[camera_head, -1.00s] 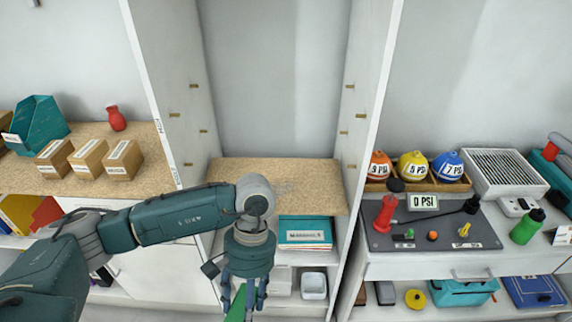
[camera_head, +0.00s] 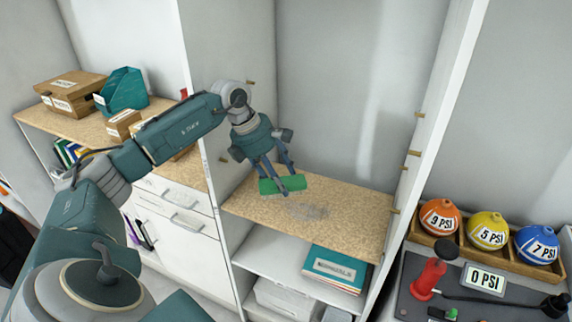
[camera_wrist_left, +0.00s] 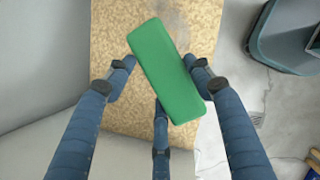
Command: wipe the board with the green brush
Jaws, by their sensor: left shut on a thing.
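The green brush (camera_head: 283,185) is held in my left gripper (camera_head: 277,180), just above or touching the tan shelf board (camera_head: 345,207); I cannot tell which. In the left wrist view the brush (camera_wrist_left: 165,70) lies slanted between the fingers of the gripper (camera_wrist_left: 160,85), with the board (camera_wrist_left: 125,110) below. A greyish smudge (camera_head: 307,211) marks the board just right of and in front of the brush. The brush's underside is hidden. My right gripper is not in view.
White side panels (camera_head: 440,110) bound the board on left and right. A lower shelf holds teal folders (camera_head: 337,269). At right stand an orange ball (camera_head: 440,217), a yellow ball (camera_head: 487,230) and a red pump (camera_head: 430,277). Boxes (camera_head: 70,90) sit on the left counter.

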